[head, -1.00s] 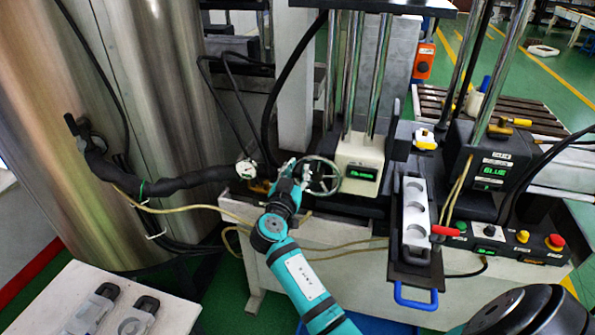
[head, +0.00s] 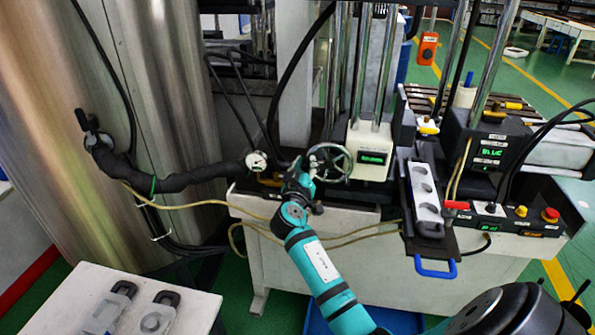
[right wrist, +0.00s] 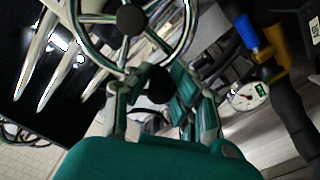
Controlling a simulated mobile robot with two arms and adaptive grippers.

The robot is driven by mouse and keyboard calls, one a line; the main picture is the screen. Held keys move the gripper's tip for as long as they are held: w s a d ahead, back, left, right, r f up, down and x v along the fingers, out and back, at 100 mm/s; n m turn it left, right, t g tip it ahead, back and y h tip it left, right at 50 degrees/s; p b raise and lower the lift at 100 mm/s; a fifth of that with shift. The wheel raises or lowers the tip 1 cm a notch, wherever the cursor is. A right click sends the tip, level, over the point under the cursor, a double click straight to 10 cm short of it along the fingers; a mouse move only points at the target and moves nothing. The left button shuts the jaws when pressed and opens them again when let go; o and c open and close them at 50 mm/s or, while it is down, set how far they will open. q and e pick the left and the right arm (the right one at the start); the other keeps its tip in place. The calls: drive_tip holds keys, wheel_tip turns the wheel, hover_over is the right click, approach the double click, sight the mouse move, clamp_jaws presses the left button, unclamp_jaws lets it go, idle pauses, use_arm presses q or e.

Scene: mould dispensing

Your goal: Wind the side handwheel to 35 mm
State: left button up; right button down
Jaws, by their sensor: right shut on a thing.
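The side handwheel (head: 330,162) is a silver spoked wheel on the left of the white display box (head: 371,147). The box has a small green readout (head: 374,158) whose digits are too small to read. My right gripper (head: 305,172) is at the wheel's lower left edge. In the right wrist view the wheel (right wrist: 132,20) with its dark hub fills the top, and my right gripper (right wrist: 160,105) has a finger on each side of a black handle knob (right wrist: 159,84) at the wheel's rim. It is shut on that handle. My left gripper is not in view.
A dial gauge (head: 257,161) and a thick black hose (head: 150,184) lie left of the wheel. A tray with a blue handle (head: 435,268) and a control box with buttons (head: 520,211) are on the right. A white table (head: 190,318) stands at lower left.

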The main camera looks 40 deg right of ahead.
drive_tip(key=f+n, duration=0.1)
drive_tip(key=n+b, duration=0.1)
drive_tip(key=n, duration=0.1)
drive_tip(key=shift+w+a+f, duration=0.1)
drive_tip(key=shift+f, duration=0.25)
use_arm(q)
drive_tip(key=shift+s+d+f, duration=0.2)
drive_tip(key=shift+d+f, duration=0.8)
use_arm(e)
drive_tip(key=shift+s+d+f+n, duration=0.25)
drive_tip(key=shift+f+n, duration=0.45)
drive_tip(key=shift+n, duration=0.85)
drive_tip(key=shift+s+d+f+n, duration=0.2)
drive_tip(key=shift+f+n, duration=0.55)
drive_tip(key=shift+n, duration=0.75)
drive_tip(key=shift+s+d+f+n, duration=0.2)
drive_tip(key=shift+f+n, duration=0.5)
drive_tip(key=shift+n, duration=0.85)
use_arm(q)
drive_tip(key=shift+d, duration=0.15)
use_arm(e)
drive_tip(key=shift+s, duration=0.1)
drive_tip(key=c, duration=1.2)
unclamp_jaws()
drive_tip(key=shift+o, duration=0.2)
